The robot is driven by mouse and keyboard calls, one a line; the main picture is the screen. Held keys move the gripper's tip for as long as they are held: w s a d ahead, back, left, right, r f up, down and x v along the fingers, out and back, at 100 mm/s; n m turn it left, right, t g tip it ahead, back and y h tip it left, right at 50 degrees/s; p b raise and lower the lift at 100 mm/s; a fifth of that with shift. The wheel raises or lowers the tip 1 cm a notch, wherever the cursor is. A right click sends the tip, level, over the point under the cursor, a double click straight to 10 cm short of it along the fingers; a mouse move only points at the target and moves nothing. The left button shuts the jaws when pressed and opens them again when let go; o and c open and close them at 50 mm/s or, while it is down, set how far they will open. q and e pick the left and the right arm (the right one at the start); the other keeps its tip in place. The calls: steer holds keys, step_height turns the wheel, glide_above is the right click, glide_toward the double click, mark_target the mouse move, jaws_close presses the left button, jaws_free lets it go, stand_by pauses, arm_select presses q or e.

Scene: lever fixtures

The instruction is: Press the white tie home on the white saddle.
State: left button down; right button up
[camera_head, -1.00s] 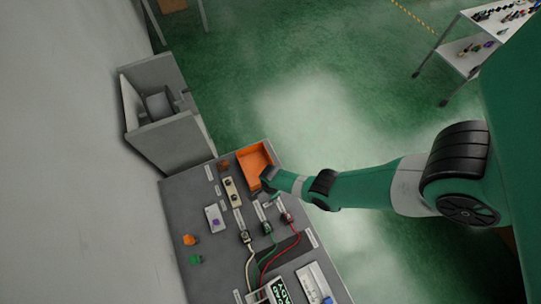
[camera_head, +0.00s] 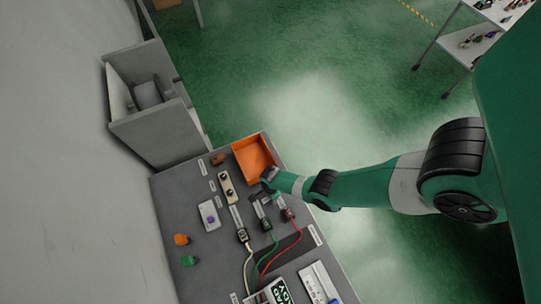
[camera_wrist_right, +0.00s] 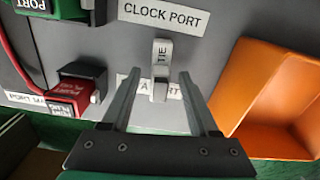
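My right gripper (camera_head: 263,196) is above the panel, just below the orange tray. My left gripper is not in view.
The orange tray (camera_head: 253,157) is beside the gripper, also at right in the wrist view (camera_wrist_right: 265,85). A red plug (camera_wrist_right: 70,98) and a green plug (camera_wrist_right: 50,8) are at left there. Orange (camera_head: 181,239) and green (camera_head: 188,261) pieces lie on the panel.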

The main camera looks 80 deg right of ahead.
jaws_close()
